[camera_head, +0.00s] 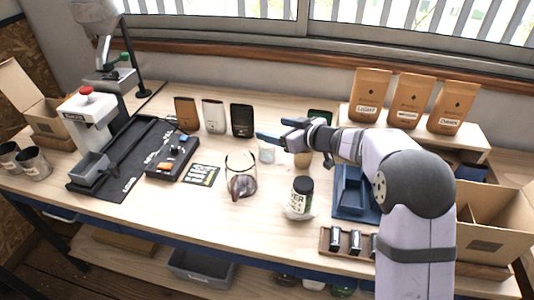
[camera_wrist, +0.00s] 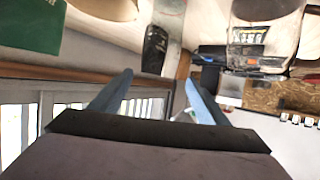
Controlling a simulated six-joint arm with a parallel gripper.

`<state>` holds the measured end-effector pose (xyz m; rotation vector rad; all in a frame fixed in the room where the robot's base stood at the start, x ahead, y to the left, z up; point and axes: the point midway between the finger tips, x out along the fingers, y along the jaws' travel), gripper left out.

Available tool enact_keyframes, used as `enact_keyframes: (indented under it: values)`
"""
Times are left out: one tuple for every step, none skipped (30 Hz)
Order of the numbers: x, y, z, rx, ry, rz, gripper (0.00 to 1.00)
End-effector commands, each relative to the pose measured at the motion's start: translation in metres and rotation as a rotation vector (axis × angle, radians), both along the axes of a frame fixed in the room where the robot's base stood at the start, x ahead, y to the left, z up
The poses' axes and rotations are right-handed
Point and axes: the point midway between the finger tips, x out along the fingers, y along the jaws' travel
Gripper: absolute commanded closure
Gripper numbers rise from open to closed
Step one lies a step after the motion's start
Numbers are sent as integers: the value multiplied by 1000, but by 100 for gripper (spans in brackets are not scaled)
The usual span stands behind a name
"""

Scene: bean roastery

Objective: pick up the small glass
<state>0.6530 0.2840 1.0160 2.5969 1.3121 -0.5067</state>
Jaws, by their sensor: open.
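A small clear glass (camera_head: 266,153) stands upright on the wooden bench in the head view, just behind the larger glass vessel. My gripper (camera_head: 271,128) is above the bench behind the small glass, with its blue fingers pointing left. The fingers are spread apart and nothing is between them. In the wrist view my gripper (camera_wrist: 158,78) is also open and empty. I cannot make out the small glass in the wrist view.
A glass vessel with dark contents (camera_head: 241,180) and a dark-lidded jar (camera_head: 302,194) stand in front. A tan cup (camera_head: 303,158) is close to the right. Three pouches, the black one (camera_head: 242,120) nearest, stand left of my gripper.

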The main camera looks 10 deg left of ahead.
Motion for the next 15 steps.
enact_keyframes:
  values:
    - [0,0,-8,1,4,-2,31]
    - [0,0,-12,1,4,-2,31]
    - [0,0,-17,0,5,-2,31]
    - [0,0,-22,0,4,-2,31]
    - [0,0,-26,0,4,-2,31]
    - [0,0,-31,0,4,-2,31]
    - [0,0,-35,0,4,-2,31]
    - [0,0,-39,0,4,-2,31]
    - [0,0,-43,0,3,-2,31]
    - [0,0,-45,1,3,-2,31]
    - [0,0,-47,1,3,-2,31]
    - [0,0,-49,0,2,-2,31]
    - [0,0,-50,0,1,-1,31]
    - [0,0,-51,0,2,-2,31]
    - [0,0,-52,1,1,-3,31]
